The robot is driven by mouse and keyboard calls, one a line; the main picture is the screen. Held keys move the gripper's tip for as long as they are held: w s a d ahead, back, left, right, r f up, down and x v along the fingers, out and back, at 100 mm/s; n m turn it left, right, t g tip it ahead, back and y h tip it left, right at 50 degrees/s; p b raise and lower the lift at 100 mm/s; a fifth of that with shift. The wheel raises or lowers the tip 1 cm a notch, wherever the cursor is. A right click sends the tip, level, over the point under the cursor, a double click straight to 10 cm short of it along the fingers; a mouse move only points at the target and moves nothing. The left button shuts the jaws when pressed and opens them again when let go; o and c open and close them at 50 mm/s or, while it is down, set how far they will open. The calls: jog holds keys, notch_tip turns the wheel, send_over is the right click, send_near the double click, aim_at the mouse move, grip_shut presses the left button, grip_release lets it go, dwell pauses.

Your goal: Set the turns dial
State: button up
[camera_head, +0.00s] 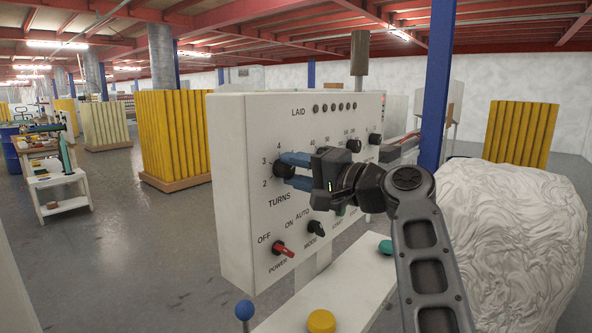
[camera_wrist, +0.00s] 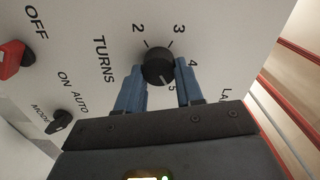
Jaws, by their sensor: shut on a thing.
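The turns dial (camera_head: 282,168) is a round black knob at the left of a white control panel, above the word TURNS. In the wrist view the dial (camera_wrist: 158,65) has the numbers 2, 3, 4 and 5 around it. Its white mark appears to point at or near the 5, at the lower right of the knob. My gripper (camera_head: 285,167) reaches the panel from the right. Its two blue fingers are shut on the dial, one on each side, as the wrist view shows (camera_wrist: 160,67). The fingers partly cover the panel beside the dial.
Below the dial are the red power switch (camera_head: 284,250) at OFF and the black mode knob (camera_head: 315,228). More black knobs (camera_head: 353,145) stand to the right on the panel. A yellow button (camera_head: 321,321) and a blue ball-topped lever (camera_head: 244,310) are lower in front.

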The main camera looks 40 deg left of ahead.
jog(key=o, duration=1)
jog(key=shift+o, duration=0.2)
jog(key=d+b, duration=0.1)
jog(key=d, duration=0.6)
jog(key=shift+s+d+b, duration=0.3)
jog(key=shift+d+b, duration=0.05)
jog(key=shift+d, duration=0.05)
